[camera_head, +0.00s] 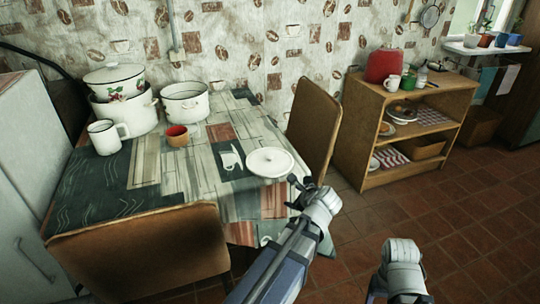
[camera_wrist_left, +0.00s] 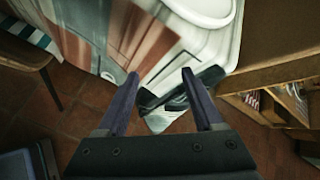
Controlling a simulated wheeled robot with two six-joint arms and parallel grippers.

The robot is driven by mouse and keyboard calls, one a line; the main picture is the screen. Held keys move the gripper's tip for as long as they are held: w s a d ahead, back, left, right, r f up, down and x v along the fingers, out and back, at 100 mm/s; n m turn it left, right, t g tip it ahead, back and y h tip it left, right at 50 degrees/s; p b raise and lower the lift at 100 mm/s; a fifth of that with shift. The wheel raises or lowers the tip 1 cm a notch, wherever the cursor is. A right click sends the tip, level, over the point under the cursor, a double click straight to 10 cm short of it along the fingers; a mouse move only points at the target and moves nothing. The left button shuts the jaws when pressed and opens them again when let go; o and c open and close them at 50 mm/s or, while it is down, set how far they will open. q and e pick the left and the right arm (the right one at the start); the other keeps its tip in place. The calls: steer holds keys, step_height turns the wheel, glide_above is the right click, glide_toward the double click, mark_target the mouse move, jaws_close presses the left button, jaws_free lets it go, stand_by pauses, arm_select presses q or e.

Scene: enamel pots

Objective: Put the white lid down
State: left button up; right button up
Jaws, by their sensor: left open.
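The white lid (camera_head: 270,161) lies flat on the table near its right edge, with its knob up. Part of it shows at the top of the left wrist view (camera_wrist_left: 208,8). My left gripper (camera_head: 299,184) is just right of and in front of the lid, apart from it. In the left wrist view its two fingers (camera_wrist_left: 160,76) are spread with nothing between them. Part of my right arm shows at the bottom right of the head view, but its gripper jaws are not visible.
Chairs stand at the front (camera_head: 140,255) and right (camera_head: 312,125). A wooden shelf (camera_head: 440,92) stands further right.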

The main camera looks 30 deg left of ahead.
mark_target(270, 157)
arm_select(q)
steer(key=w+a+r+m+y, duration=0.1)
steer(key=a+r+m, duration=0.1)
steer(key=w+a+r+m+t+p, duration=0.1)
steer(key=a+r+m, duration=0.1)
steer(key=a+r, duration=0.1)
steer(key=w+a+r+m+t+y+p, duration=0.1)
steer(key=a+r+m, duration=0.1)
steer(key=r, duration=0.1)
steer(key=shift+w+a+m+y, duration=0.3)
steer(key=shift+w+a+r+m, duration=0.2)
steer(key=shift+a+r+m, duration=0.15)
steer(key=shift+m, duration=0.15)
steer(key=shift+f+b+x, duration=0.2)
steer(key=shift+b+x, duration=1.5)
steer(key=shift+x, duration=2.25)
steer(key=shift+s+d, duration=0.1)
arm_select(e)
steer(key=shift+f, duration=0.2)
arm_select(q)
steer(key=shift+c, duration=0.3)
jaws_close()
